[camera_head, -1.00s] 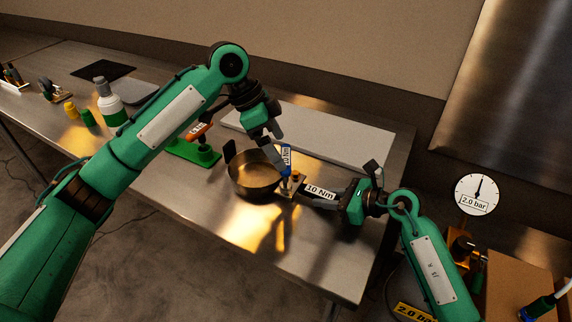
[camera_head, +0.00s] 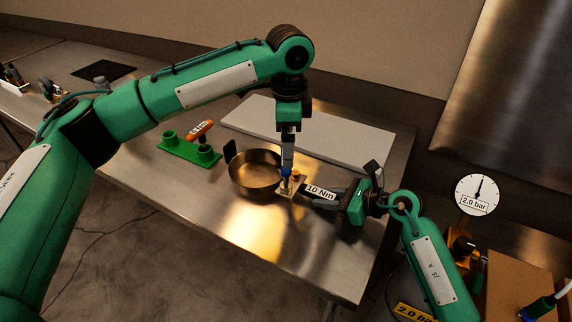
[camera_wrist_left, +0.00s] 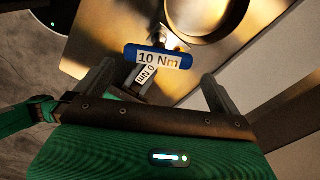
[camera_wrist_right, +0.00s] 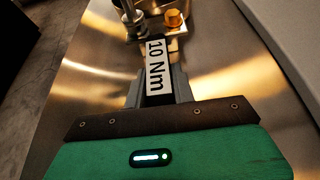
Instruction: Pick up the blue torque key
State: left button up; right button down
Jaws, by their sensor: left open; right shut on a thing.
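The blue torque key (camera_wrist_left: 130,54) has a bar handle with a "10 Nm" label in the left wrist view. In the head view its blue part (camera_head: 286,173) shows beside the pan (camera_head: 256,168), mostly hidden behind my left gripper (camera_head: 288,158). My left gripper (camera_wrist_left: 157,75) is open, pointing down, with its fingers on either side of the key's handle and no clear contact. My right gripper (camera_wrist_right: 159,75) is shut on a piece with a "10 Nm" tag (camera_wrist_right: 156,65), close to the metal fitting by the pan. It comes in from the right in the head view.
A green holder (camera_head: 185,151) with an orange-handled key (camera_head: 201,130) stands left of the pan. A pale board (camera_head: 340,140) lies behind. A gauge (camera_head: 476,194) reads 2.0 bar at right. The steel table front (camera_head: 265,235) is clear.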

pick_arm(q)
jog(key=f, duration=0.7)
jog(key=shift+s+a+f, duration=0.1)
jog(key=shift+a, duration=0.15)
jog(key=c, duration=0.9)
jog(key=shift+o, duration=0.2)
notch_tip(320, 180, up, 10)
jog(key=shift+r, duration=0.1)
pick_arm(e)
jog(key=c, duration=1.7)
grip_release()
grip_shut()
pick_arm(q)
jog(key=n, duration=0.2)
jog(key=f+n, duration=0.1)
jog(key=n, duration=0.2)
jog(key=shift+f+n, duration=0.3)
jog(key=n, duration=0.3)
jog(key=f+n, duration=0.1)
jog(key=n, duration=0.2)
jog(key=shift+f, duration=0.2)
